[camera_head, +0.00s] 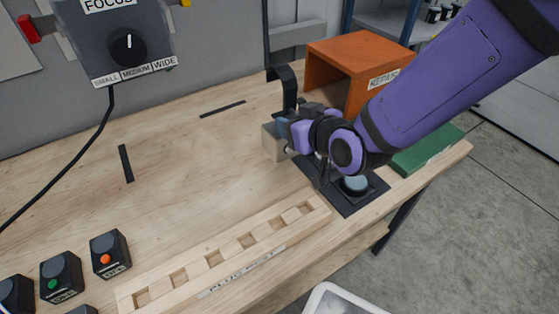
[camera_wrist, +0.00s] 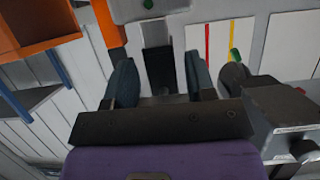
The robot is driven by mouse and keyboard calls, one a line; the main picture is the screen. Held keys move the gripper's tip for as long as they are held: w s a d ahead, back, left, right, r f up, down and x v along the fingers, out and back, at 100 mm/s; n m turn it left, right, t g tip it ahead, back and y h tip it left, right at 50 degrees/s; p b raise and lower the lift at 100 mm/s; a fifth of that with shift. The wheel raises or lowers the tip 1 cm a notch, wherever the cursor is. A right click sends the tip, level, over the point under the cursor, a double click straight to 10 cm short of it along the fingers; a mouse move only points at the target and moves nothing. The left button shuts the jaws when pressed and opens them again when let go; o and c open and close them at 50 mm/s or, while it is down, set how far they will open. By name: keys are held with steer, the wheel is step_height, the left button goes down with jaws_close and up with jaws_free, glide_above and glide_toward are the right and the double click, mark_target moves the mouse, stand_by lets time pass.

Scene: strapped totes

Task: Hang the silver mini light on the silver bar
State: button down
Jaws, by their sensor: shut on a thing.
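My gripper (camera_head: 284,130) is low over the wooden bench at the right, in front of the orange box. In the wrist view my gripper (camera_wrist: 160,76) has its two teal fingers around a narrow dark piece (camera_wrist: 157,60), and it is shut on it. A black curved strap or hook (camera_head: 288,85) rises just behind the gripper in the head view; whether it belongs to the held piece, I cannot tell. I cannot make out a silver mini light or a silver bar in either view.
The orange box (camera_head: 338,62) stands behind the gripper. A black plate with a round button (camera_head: 355,184) and a green block (camera_head: 428,150) lie near the right edge. A wooden slotted rail (camera_head: 225,262) runs along the front. The bench's middle is mostly clear.

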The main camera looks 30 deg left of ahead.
mark_target(291, 153)
steer(key=shift+f, duration=4.65)
steer(key=shift+c, duration=2.3)
jaws_free()
steer(key=shift+f, duration=0.15)
steer(key=shift+d, duration=0.1)
